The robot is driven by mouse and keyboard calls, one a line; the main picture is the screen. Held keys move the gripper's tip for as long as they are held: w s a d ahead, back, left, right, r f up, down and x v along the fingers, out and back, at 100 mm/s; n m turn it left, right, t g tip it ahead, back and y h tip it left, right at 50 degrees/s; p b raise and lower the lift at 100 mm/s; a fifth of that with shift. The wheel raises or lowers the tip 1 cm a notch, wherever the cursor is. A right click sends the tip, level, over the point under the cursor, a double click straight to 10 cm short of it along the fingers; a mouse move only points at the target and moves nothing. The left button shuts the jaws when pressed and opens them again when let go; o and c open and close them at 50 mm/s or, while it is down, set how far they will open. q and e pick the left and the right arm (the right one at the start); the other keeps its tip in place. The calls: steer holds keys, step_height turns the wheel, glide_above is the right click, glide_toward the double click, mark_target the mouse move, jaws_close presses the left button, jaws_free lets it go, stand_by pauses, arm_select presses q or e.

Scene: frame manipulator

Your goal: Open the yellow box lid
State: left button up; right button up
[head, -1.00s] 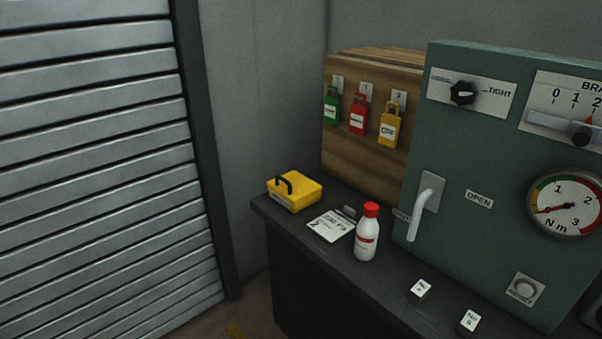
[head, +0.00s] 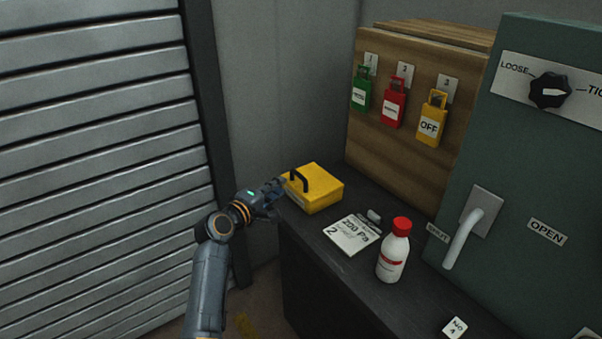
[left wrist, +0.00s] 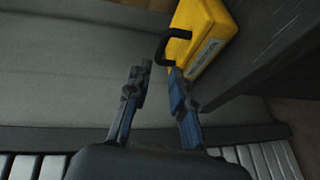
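The yellow box (head: 318,190) sits shut at the left end of the dark bench top, with a black handle (head: 298,181) on its left side. It also shows at the top of the left wrist view (left wrist: 203,35), with its handle (left wrist: 172,47) just beyond the fingertips. My left gripper (head: 279,187) is close to the handle from the left. In the left wrist view its two fingers (left wrist: 157,72) are spread with nothing between them. The right finger's tip is near the handle's lower end; I cannot tell whether they touch. My right gripper is not in view.
A wooden cabinet (head: 400,165) with tagged locks and a green panel (head: 520,190) rise behind. A ribbed shutter (head: 100,130) is at left.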

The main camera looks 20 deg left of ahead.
mark_target(297, 175)
arm_select(q)
steer(key=x, duration=1.1)
steer(key=shift+w+f+b, duration=0.1)
steer(key=shift+f+b, duration=0.05)
steer(key=shift+b, duration=0.2)
steer(key=shift+c, duration=0.4)
jaws_close()
